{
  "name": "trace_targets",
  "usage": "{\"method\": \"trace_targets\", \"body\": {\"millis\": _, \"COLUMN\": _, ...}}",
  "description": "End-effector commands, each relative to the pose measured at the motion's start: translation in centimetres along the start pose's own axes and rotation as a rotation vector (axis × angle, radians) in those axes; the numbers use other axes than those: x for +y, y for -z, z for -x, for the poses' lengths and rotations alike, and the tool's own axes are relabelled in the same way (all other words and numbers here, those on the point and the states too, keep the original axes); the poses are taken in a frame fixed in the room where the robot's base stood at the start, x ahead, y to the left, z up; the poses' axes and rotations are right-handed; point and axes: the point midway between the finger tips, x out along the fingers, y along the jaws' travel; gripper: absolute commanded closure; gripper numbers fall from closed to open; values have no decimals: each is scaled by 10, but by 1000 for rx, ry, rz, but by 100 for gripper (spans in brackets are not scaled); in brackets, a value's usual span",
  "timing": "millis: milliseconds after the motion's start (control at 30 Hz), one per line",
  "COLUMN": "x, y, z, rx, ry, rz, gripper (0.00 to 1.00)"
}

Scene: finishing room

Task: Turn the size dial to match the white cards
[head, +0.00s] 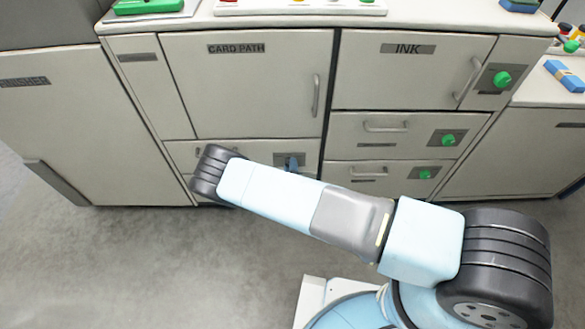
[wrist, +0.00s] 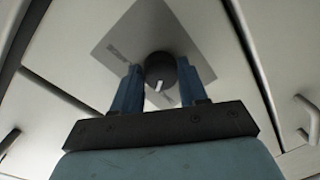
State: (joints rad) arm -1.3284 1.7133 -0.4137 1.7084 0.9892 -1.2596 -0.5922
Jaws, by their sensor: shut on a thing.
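The size dial (wrist: 160,68) is a round black knob with a white pointer mark, on a grey plate (wrist: 125,48) whose lettering is too blurred to read. My gripper (wrist: 159,76) has its two blue fingers on either side of the knob, shut on it. The pointer mark shows near the knob's lower edge in the wrist view. In the head view my gripper (head: 292,162) is at the grey plate on the low drawer front under the CARD PATH door; the knob is hidden there. I cannot make out white cards.
The CARD PATH door (head: 250,85) and INK door (head: 405,72) are closed. Green knobs (head: 502,79) sit on plates at the right. Drawer handles (head: 387,126) stick out nearby. A white tray (head: 300,7) is on the counter. Grey floor lies clear at left.

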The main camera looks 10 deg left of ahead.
Motion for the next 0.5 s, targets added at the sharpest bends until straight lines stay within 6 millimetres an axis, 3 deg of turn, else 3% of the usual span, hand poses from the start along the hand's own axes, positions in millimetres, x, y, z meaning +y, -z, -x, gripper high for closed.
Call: {"method": "trace_targets", "body": {"millis": 500, "x": -1, "y": -1, "z": 0, "rx": -26, "ry": -7, "rz": 278, "gripper": 88}}
